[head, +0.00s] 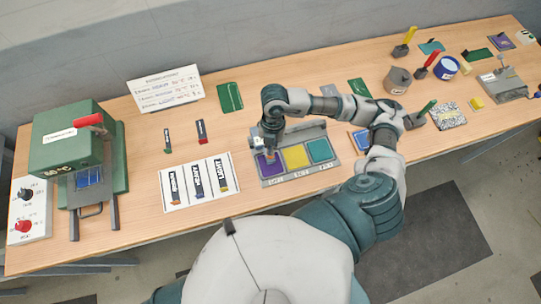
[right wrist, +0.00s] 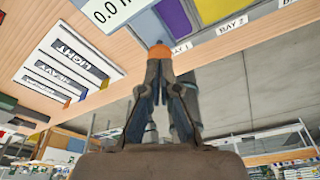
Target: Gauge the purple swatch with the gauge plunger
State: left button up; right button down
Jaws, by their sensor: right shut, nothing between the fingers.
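The purple swatch (head: 271,168) lies in the left bay of a grey three-bay tray (head: 290,181); it also shows in the right wrist view (right wrist: 174,17). My right gripper (head: 269,149) is over the far edge of that bay, pointing down, its fingers shut with nothing gripped. An orange piece (right wrist: 160,50), which looks like the gauge plunger's cap, is right at the fingertips. Whether they touch it, and whether the plunger meets the swatch, I cannot tell. The gauge display (right wrist: 108,14) reads 0.0, its unit cut off. My left gripper is not in view.
Yellow (head: 296,157) and teal (head: 319,149) swatches fill the other bays. A white card (head: 200,184) with labelled strips lies left of the tray. A green press (head: 78,150) stands at the far left. Pots, tools and swatches crowd the right end.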

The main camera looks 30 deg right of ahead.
jog(key=shift+w+b+x, duration=0.2)
jog(key=shift+b+x, duration=0.85)
jog(key=shift+x, duration=0.25)
jog(key=shift+d, duration=0.15)
jog(key=p+v, duration=0.1)
jog(key=v, duration=0.1)
jog(key=p+v, duration=0.2)
jog(key=s+a+p+v, duration=0.1)
jog(key=p+v, duration=0.1)
jog(key=v, duration=0.1)
jog(key=shift+r, duration=0.15)
dwell(0.4)
jog(key=shift+s, duration=0.1)
dwell(0.4)
